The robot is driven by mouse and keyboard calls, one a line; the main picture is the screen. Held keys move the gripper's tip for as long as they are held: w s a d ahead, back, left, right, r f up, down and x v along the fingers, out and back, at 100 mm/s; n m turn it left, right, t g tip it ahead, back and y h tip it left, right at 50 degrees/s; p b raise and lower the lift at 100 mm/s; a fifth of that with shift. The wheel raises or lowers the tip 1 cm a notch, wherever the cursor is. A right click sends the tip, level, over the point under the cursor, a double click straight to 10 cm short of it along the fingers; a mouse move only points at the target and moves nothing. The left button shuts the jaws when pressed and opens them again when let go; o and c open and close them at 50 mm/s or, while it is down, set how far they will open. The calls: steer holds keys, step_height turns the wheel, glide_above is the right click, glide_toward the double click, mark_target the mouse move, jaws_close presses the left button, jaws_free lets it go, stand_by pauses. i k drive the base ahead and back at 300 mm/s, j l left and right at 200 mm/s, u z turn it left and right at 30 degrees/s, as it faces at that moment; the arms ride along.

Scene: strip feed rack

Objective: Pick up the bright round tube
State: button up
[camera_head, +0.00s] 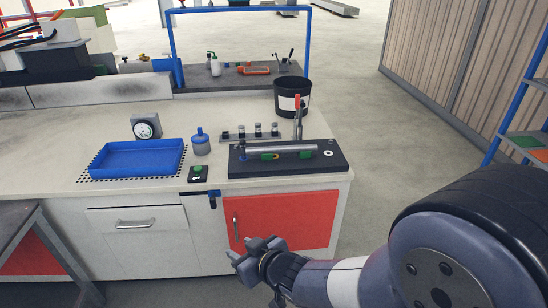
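The bright round tube (281,149) is a silvery metal bar. It lies horizontally along the top of a black fixture block (289,171) at the right end of the bench. A red-handled upright lever (298,115) stands at the far side of the fixture, near the tube's right part. My gripper (252,252) is in front of the bench, below its top and well apart from the tube, before the red cabinet door. I cannot make out whether its fingers are open or shut. Nothing shows held in it.
A blue tray (134,161), a dial gauge (146,127), a blue-capped bottle (200,143) and a green button box (198,174) stand left of the fixture. A black bin (290,92) and a row of small posts (252,133) are behind it.

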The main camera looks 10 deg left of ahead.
mark_target(296, 148)
steer(key=u, duration=1.35)
steer(key=i+l, duration=0.2)
steer(key=l, duration=0.3)
steer(key=i+l, duration=0.15)
steer(key=l, duration=0.3)
steer(key=i+l, duration=0.2)
steer(key=l, duration=0.3)
steer(key=i+l, duration=0.15)
steer(key=l, duration=0.3)
steer(key=i+l, duration=0.2)
steer(key=l, duration=0.3)
steer(key=i+l, duration=0.15)
steer(key=l, duration=0.35)
steer(key=i+l, duration=0.2)
steer(key=l, duration=0.25)
steer(key=i+l, duration=0.15)
steer(key=l, duration=0.35)
steer(key=u, duration=0.05)
